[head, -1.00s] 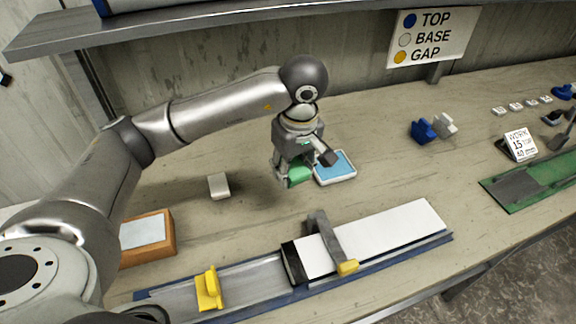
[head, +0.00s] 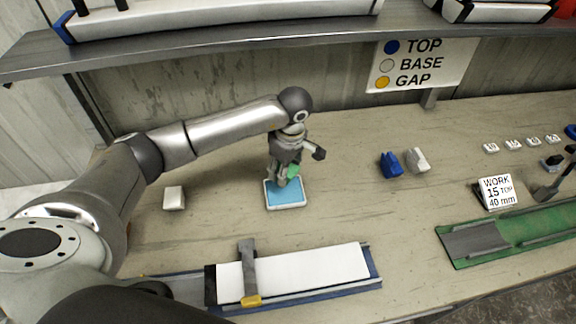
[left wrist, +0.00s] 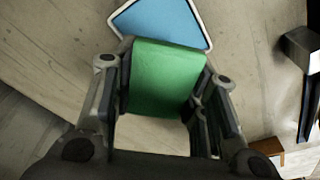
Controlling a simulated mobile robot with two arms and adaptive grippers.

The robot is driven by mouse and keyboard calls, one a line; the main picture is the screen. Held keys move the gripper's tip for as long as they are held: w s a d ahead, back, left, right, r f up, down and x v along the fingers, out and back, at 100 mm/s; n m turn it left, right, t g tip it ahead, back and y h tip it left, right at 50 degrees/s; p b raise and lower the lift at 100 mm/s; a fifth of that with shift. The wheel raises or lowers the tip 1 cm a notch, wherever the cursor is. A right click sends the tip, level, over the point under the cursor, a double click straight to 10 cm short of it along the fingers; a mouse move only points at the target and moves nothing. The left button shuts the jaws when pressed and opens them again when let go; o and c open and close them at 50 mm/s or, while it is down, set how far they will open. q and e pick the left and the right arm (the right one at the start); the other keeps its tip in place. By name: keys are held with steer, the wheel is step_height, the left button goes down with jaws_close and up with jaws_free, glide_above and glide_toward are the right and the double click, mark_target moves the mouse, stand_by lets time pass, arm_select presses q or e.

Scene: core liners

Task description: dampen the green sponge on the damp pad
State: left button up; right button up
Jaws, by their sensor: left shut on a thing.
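My left gripper (head: 283,182) is shut on the green sponge (head: 293,171). It points down over the back part of the damp pad (head: 290,206), a blue pad with a white rim lying on the bench. In the left wrist view the sponge (left wrist: 167,80) sits between the two fingers, and the pad (left wrist: 165,22) shows just beyond it. I cannot tell whether the sponge touches the pad. The fingers partly hide the sponge in the head view. My right gripper is not in view.
A white block (head: 174,198) stands left of the pad. A rail with a white slab (head: 310,272) and a grey-yellow clamp (head: 248,275) lies in front. Blue (head: 390,164) and white (head: 417,160) pieces stand to the right. A shelf (head: 200,42) runs above the back.

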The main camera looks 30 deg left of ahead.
mark_target(283, 191)
arm_select(q)
steer(key=shift+s+a+f+b, duration=0.15)
steer(key=shift+f+b, duration=0.2)
steer(key=shift+f, duration=0.4)
step_height(283, 191, down, 3)
steer(key=shift+r+b, duration=0.1)
steer(key=shift+b, duration=0.55)
steer(key=shift+f+b, duration=0.35)
steer(key=shift+f, duration=0.35)
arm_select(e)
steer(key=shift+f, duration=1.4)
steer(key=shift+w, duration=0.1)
arm_select(q)
steer(key=shift+f, duration=0.25)
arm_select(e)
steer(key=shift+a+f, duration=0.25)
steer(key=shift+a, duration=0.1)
arm_select(q)
steer(key=shift+f+b, duration=0.25)
steer(key=shift+b, duration=0.2)
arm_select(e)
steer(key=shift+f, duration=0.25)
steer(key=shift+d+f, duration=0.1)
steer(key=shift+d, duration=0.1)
arm_select(q)
steer(key=shift+f, duration=0.1)
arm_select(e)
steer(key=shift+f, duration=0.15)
